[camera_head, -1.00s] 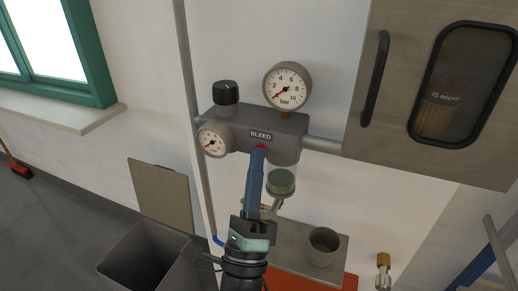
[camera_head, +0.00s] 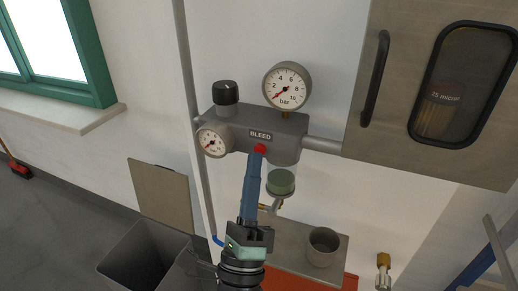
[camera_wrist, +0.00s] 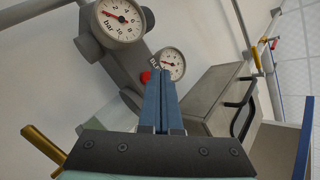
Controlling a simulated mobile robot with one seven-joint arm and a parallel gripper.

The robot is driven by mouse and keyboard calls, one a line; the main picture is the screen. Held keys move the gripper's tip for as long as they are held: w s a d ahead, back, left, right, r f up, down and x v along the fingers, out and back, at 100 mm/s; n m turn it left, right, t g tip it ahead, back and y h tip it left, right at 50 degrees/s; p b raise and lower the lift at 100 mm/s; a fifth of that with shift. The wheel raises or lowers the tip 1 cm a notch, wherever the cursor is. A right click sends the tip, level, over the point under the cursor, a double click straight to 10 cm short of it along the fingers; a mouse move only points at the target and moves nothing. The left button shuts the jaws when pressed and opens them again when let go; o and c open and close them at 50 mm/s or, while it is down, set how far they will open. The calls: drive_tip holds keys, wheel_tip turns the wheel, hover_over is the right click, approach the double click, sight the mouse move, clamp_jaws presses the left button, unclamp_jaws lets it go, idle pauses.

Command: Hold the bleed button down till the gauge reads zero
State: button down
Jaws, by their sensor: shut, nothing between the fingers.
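The red bleed button (camera_head: 260,148) sits on the front of the grey regulator block (camera_head: 285,148), under the BLEED label (camera_head: 260,134). It also shows in the wrist view (camera_wrist: 146,77). My gripper (camera_head: 254,157) is shut and empty, its blue fingers pointing up at the button. The tips are just below and in front of it; whether they touch cannot be told, but most of its red face shows. The upper round gauge (camera_head: 287,84) has a red needle pointing lower left, near the scale's low end. A smaller gauge (camera_head: 212,142) at the left also points lower left.
A black knob (camera_head: 226,93) tops the block. A clear bowl (camera_head: 281,182) hangs below it. A grey cup (camera_head: 322,246) stands on a shelf (camera_head: 283,243). A cabinet (camera_head: 400,60) with a handle is at right; an open bin (camera_head: 140,262) is lower left.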

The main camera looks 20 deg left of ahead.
drive_tip(key=shift+s, duration=0.25)
drive_tip(key=shift+s, duration=0.1)
drive_tip(key=s, duration=0.4)
drive_tip(key=shift+s+a, duration=0.1)
drive_tip(key=shift+s, duration=0.3)
